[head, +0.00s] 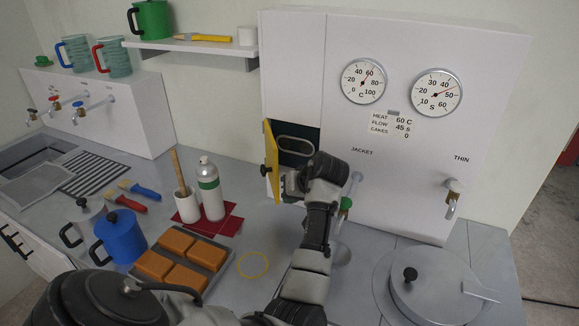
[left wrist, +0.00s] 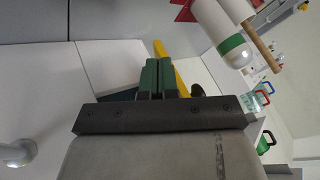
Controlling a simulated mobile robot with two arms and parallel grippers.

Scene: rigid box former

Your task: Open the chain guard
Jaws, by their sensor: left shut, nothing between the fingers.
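The yellow chain guard (head: 271,158) stands swung out from the white cabinet front, edge-on to the head view, with a black knob (head: 264,170) on its left face. A dark opening (head: 312,137) with a pale oval chain loop shows to its right. My left gripper (head: 289,183) is just right of the guard's inner face, low by the opening. In the left wrist view the green fingers (left wrist: 158,70) are together and empty, with the yellow guard (left wrist: 182,74) close behind them. I cannot tell whether they touch it. My right gripper is not in view.
Two dials (head: 363,81) sit above on the cabinet (head: 480,120). A tap with a green handle (head: 346,204) is right of my wrist. A white-and-green bottle (head: 210,188), a brush pot (head: 187,205) and a tray of orange blocks (head: 218,284) stand left of my arm.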

